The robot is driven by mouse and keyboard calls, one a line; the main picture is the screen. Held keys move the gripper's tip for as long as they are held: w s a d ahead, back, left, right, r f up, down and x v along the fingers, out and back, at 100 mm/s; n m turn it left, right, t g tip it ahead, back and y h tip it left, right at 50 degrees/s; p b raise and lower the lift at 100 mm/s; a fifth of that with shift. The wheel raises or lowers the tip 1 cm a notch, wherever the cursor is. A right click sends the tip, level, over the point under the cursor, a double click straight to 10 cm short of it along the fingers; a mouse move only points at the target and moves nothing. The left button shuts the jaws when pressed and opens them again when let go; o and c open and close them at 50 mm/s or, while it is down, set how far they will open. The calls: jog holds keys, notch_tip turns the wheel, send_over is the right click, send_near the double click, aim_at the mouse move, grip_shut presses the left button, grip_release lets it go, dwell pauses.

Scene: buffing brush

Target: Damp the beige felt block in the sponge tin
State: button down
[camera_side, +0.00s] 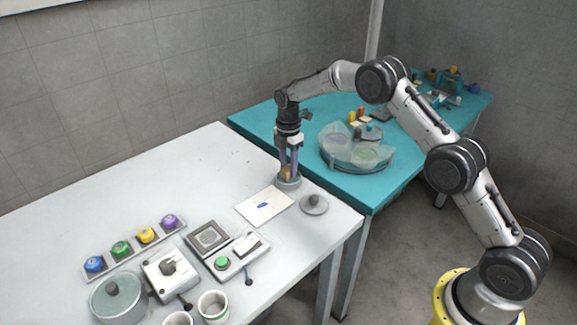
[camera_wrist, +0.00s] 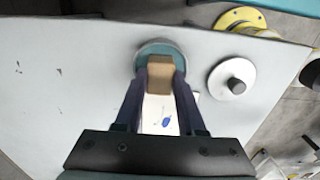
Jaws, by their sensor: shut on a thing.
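The beige felt block (camera_side: 286,173) is held between the fingers of my gripper (camera_side: 288,170), which points straight down. The round grey sponge tin (camera_side: 290,184) stands open on the white table, right under the block. In the wrist view the block (camera_wrist: 160,75) sits between the two dark fingertips (camera_wrist: 160,78) and overlaps the near part of the tin (camera_wrist: 158,47), whose inside looks teal. I cannot tell whether the block touches the sponge. The tin's round lid with a dark knob (camera_side: 314,205) lies on the table to the right; it also shows in the wrist view (camera_wrist: 232,77).
A white card with a blue mark (camera_side: 264,206) lies close to the tin. A teal table (camera_side: 398,180) with a round tray adjoins. The table's back left is clear.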

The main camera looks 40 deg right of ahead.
aim_at(288, 168)
jog(key=shift+r, duration=3.5)
jog(key=shift+s+d+r, duration=0.15)
jog(key=shift+d+r, duration=0.1)
jog(key=shift+r, duration=0.2)
jog(key=shift+s+d+r, duration=0.15)
jog(key=shift+d+r, duration=0.05)
jog(key=shift+r, duration=0.25)
jog(key=s+f+m, duration=0.2)
jog(key=s+m, duration=0.4)
jog(key=m, duration=0.3)
jog(key=s+d+f+m, duration=0.1)
jog(key=s+m, duration=0.6)
jog(key=m, duration=0.2)
jog(key=shift+s+d+f, duration=0.3)
jog(key=shift+f, duration=0.05)
